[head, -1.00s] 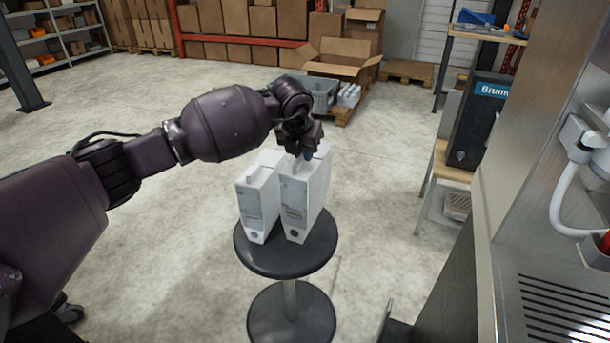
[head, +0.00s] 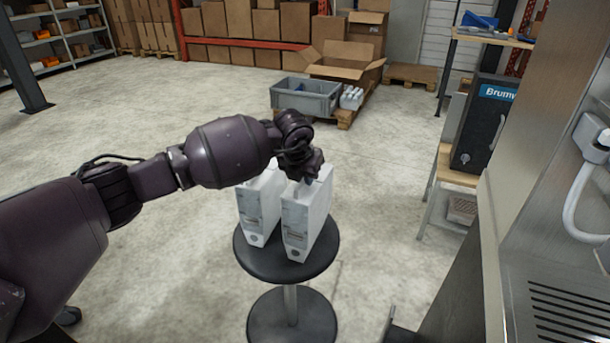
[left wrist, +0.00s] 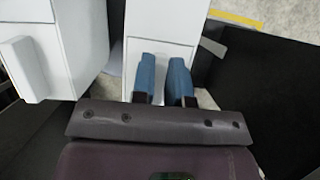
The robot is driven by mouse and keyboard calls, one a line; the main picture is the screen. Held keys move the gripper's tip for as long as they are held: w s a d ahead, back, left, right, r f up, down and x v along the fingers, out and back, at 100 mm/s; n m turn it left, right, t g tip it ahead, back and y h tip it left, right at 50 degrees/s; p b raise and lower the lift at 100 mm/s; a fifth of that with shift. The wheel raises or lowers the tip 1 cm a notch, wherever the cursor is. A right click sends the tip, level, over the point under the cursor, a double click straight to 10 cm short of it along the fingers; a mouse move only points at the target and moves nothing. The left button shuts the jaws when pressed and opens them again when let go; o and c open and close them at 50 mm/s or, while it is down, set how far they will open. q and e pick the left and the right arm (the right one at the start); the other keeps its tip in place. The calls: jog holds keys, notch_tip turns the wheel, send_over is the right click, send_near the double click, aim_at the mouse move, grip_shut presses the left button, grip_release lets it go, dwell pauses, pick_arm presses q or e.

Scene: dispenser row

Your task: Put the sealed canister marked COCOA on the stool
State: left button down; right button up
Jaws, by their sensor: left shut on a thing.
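Two white, box-shaped canisters stand side by side over the round black stool (head: 270,269). My left gripper (head: 306,178) is over the top of the right canister (head: 304,222) and shut on its upper part. This canister is upright, its base over the stool top; I cannot tell whether it bears on it. The left canister (head: 260,212) stands upright on the stool, close beside it. Labels are too small to read, so COCOA cannot be made out. The left wrist view shows my blue fingers (left wrist: 163,82) at the held canister (left wrist: 160,28) and the other canister (left wrist: 50,50) at left. My right gripper is not in view.
A steel machine (head: 560,250) fills the right side. A black Brumm-marked unit (head: 485,125) stands on a wooden bench at the right. A grey crate (head: 306,98) and an open cardboard box (head: 345,65) are farther back. The floor left of the stool is clear.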

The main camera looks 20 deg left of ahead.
pick_arm(q)
jog(key=c, duration=1.1)
grip_release()
jog(key=p+v, duration=0.3)
jog(key=v, duration=0.9)
